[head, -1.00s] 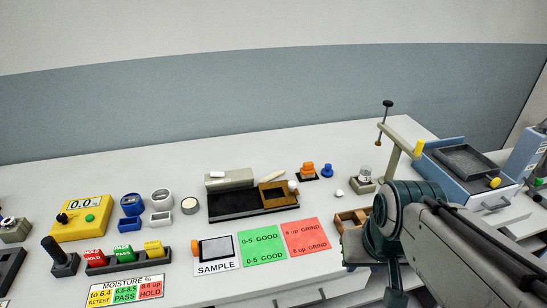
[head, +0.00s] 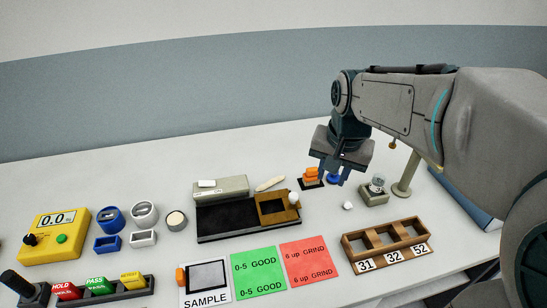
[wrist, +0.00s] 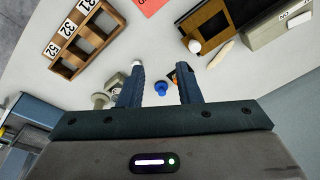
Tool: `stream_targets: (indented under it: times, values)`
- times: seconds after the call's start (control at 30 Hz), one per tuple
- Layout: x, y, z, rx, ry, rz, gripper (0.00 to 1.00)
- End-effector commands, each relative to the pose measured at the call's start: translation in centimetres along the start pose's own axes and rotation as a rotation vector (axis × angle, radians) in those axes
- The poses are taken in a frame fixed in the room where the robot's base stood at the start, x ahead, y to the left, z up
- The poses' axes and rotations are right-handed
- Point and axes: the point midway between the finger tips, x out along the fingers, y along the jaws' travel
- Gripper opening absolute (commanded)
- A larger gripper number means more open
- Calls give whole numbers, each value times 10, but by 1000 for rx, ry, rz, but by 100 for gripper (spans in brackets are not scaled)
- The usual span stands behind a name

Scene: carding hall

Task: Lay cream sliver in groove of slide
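The cream sliver (head: 270,184) is a short pale strip lying on the table behind the brown slide (head: 290,214); in the wrist view it (wrist: 221,54) lies right of my fingers. The slide is a brown frame with a dark opening and a white knob, at the right end of a black base (head: 225,221). I cannot make out its groove. My gripper (head: 335,179) points down above the table, right of the sliver and apart from it. In the wrist view its fingers (wrist: 160,80) stand apart with nothing held.
An orange part (head: 311,176) and a blue knob (wrist: 161,87) stand beneath my gripper. A grey block (head: 234,187) borders the black base behind.

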Motion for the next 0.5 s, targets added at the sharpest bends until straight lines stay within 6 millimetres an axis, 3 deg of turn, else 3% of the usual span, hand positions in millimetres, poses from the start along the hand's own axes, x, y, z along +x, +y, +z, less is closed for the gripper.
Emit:
stream_targets:
  times: [0.2, 0.5]
  values:
    - [20, -52, -46, 151, -48, 19, 31]
    - [68, -127, -90, 362, -97, 66, 31]
